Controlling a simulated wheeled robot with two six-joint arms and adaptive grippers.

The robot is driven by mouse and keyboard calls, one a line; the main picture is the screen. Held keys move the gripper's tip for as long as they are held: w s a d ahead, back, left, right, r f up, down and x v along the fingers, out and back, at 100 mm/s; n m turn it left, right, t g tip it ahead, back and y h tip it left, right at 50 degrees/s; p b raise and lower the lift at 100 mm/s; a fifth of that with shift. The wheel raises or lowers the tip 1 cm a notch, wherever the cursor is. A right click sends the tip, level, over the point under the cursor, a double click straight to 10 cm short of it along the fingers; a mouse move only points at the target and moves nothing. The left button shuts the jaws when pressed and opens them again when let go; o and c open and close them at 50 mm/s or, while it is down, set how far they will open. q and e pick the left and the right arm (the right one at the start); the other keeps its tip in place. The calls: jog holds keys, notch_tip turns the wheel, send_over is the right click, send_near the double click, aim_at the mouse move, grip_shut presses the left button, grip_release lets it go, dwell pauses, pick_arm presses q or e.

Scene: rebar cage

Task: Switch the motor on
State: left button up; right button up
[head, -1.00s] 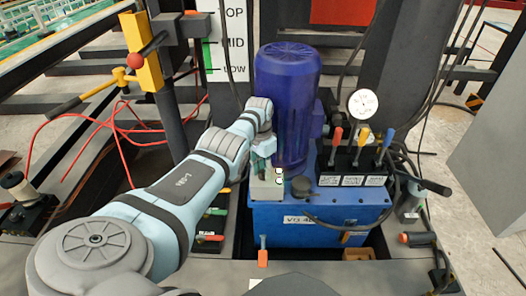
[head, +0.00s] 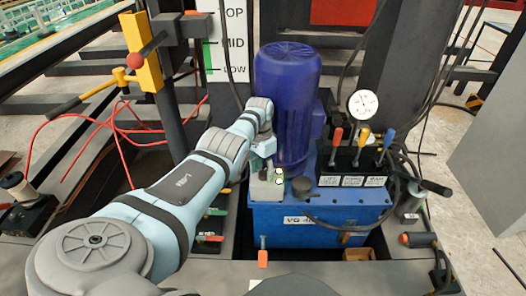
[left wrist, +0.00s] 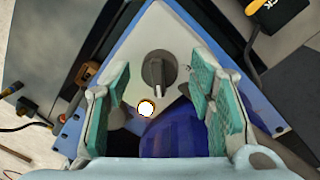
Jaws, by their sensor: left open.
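The blue motor (head: 288,95) stands upright on the blue power unit (head: 300,222). A pale switch box (head: 266,190) sits at the motor's front left, with small round light spots on its right side. My left gripper (head: 263,160) is just above this box. In the left wrist view the dark rotary knob (left wrist: 158,72) on the box's top lies between and beyond my open teal-padded fingers (left wrist: 160,95), which look apart from it. A bright white round lamp (left wrist: 146,108) with an orange rim is beside the knob. The motor also shows there (left wrist: 178,135). My right gripper is out of view.
Red, yellow and blue levers (head: 362,137) and a pressure gauge (head: 363,103) stand right of the motor. A black cap (head: 301,187) is close to the box's right. A yellow bracket (head: 142,52) with a red-knobbed lever and red cables are at left.

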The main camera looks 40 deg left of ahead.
pick_arm(q)
notch_tip(320, 180, up, 12)
jog(key=shift+a, duration=0.4)
